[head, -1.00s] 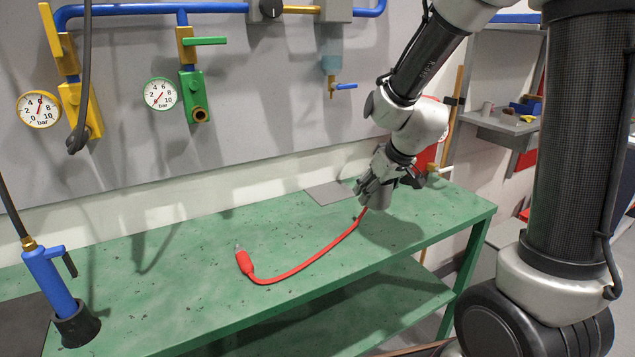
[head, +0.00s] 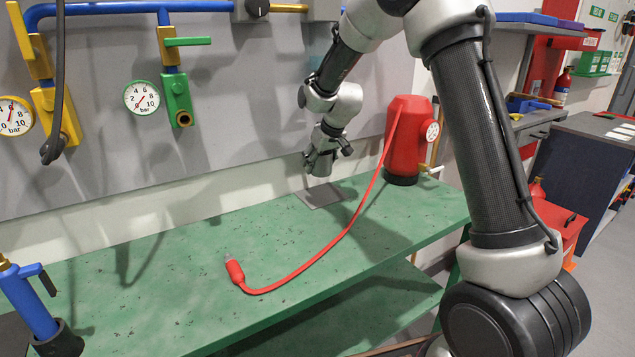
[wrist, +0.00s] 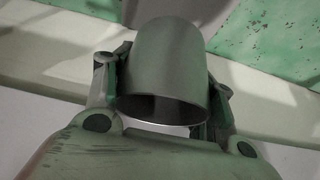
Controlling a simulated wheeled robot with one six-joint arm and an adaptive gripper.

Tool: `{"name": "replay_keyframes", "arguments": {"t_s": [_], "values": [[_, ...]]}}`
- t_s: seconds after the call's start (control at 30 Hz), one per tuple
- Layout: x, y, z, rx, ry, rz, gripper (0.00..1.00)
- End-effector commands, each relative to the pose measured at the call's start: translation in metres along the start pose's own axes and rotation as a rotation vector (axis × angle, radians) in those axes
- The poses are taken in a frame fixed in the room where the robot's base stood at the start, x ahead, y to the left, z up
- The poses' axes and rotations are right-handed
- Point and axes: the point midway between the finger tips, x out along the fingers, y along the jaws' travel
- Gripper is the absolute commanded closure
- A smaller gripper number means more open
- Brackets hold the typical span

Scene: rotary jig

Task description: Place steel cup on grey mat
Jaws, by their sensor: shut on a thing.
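The steel cup (head: 320,164) is in my gripper (head: 321,156), at the back of the green bench in the head view. In the wrist view my gripper's fingers (wrist: 163,88) stand on both sides of the grey cup (wrist: 170,62), shut on it, with its open rim towards the camera. The grey mat (head: 327,197) lies flat on the bench, bare, near the back edge. The cup appears just above the mat's far part; the head view does not clearly show a gap or contact.
A red tank (head: 404,145) with a gauge stands on the bench right of the mat. Its red hose (head: 345,232) curves across the bench to the front left. A blue pipe fitting (head: 28,305) stands at the left. The wall behind is close to my gripper. The bench's left middle is clear.

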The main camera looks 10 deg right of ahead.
Motion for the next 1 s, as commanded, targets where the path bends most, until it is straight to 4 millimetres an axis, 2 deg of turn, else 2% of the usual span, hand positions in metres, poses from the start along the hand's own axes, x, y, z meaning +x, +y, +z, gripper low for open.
{"name": "replay_keyframes", "arguments": {"t_s": [0.1, 0.37, 0.57, 0.93, 0.97, 1.0], "values": [[0.016, 0.000, 0.012, 0.002, -0.004, -0.001, 0.70], [0.034, 0.000, 0.022, 0.001, -0.002, -0.001, 0.70], [0.060, 0.000, 0.034, 0.000, -0.001, -0.001, 0.70], [0.065, 0.000, 0.035, 0.001, 0.000, -0.001, 0.70], [0.065, 0.000, 0.035, 0.001, 0.000, -0.001, 0.41], [0.065, 0.000, 0.035, 0.001, 0.000, -0.001, 0.34]]}}
